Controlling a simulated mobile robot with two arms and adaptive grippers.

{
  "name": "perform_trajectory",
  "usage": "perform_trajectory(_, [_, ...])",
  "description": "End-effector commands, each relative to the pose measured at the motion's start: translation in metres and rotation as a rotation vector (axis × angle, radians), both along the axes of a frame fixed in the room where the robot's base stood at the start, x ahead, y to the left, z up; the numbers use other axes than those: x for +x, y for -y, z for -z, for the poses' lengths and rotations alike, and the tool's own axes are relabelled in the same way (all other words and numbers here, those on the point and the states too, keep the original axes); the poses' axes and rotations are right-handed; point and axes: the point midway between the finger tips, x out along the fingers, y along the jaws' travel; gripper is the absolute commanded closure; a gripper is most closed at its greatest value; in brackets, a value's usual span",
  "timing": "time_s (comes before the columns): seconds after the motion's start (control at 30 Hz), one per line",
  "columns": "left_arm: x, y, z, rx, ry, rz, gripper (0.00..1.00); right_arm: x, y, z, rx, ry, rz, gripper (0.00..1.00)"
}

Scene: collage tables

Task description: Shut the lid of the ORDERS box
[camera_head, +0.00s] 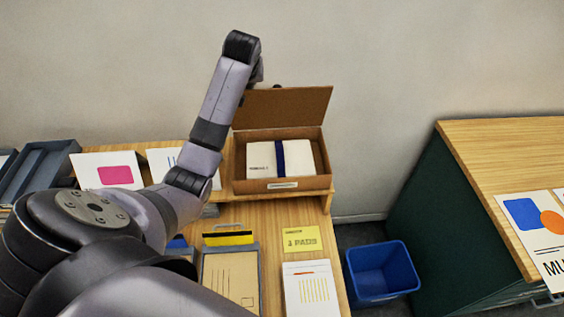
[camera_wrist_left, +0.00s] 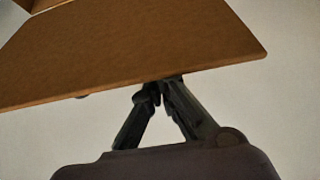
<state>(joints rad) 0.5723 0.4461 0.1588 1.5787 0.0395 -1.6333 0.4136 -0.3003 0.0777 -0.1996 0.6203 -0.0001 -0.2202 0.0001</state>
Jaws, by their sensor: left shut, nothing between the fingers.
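The brown cardboard box (camera_head: 327,183) stands on a raised shelf at the back of the table. Its small front label is too small to read. Its lid (camera_head: 285,106) stands open, roughly upright at the box's rear edge. A white stack with a dark blue band (camera_head: 262,157) lies inside. My left arm reaches over the table to the lid's left side. The left gripper (camera_wrist_left: 160,90) is shut and empty, its fingertips at the edge of the lid (camera_wrist_left: 130,50) in the wrist view. In the head view it is mostly hidden behind the lid. My right gripper is not in view.
White cards (camera_head: 108,170) and grey trays (camera_head: 40,168) are left of the box. A blue bin (camera_head: 381,270) stands on the floor between the tables.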

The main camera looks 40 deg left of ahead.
Motion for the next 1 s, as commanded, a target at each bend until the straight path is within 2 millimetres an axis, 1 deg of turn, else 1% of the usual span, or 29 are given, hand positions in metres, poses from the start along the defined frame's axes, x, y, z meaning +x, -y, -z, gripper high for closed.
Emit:
perform_trajectory(0.8, [-0.031, 0.026, -0.003, 0.003, 0.006, 0.001, 1.0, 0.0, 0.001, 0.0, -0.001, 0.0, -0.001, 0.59])
perform_trajectory(1.0, [-0.035, 0.029, -0.003, 0.002, 0.005, 0.0, 1.0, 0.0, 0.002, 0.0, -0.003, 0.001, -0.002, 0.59])
